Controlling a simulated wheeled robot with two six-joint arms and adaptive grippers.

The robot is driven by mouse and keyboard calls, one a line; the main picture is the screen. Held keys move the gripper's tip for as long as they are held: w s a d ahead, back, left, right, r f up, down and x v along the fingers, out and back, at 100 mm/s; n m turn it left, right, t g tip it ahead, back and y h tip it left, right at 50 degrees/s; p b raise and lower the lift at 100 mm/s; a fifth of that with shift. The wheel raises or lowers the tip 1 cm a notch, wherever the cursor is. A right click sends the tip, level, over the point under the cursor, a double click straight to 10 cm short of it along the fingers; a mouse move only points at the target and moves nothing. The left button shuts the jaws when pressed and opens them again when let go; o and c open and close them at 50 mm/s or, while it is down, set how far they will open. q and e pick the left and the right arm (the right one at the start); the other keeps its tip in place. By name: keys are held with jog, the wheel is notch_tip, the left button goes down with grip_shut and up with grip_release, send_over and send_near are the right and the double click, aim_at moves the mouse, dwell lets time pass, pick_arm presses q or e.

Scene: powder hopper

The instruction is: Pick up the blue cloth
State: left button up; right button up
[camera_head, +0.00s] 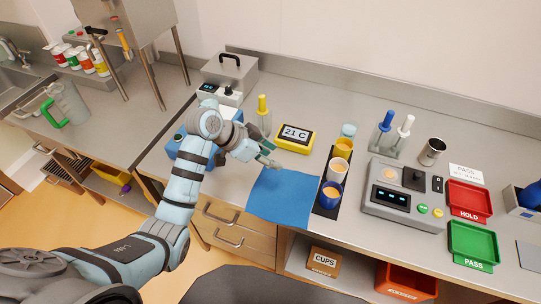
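The blue cloth (284,200) lies spread flat on the steel counter, at its front edge in the middle of the head view. My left gripper (273,160) is just beyond the cloth's far edge, above the counter, with its fingers pointing right. No cloth shows lifted or bunched at the fingers. The fingers are small and seen at an angle, so I cannot tell whether they are open or shut. My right gripper is not in view.
A dark strip with several cups (331,194) stands right of the cloth. Behind the gripper are a yellow thermometer display (295,138) and a yellow-handled tool (263,110). A grey control box (403,196) and red tray (469,201) stand farther right.

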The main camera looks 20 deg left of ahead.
pick_arm(q)
jog(key=o, duration=0.4)
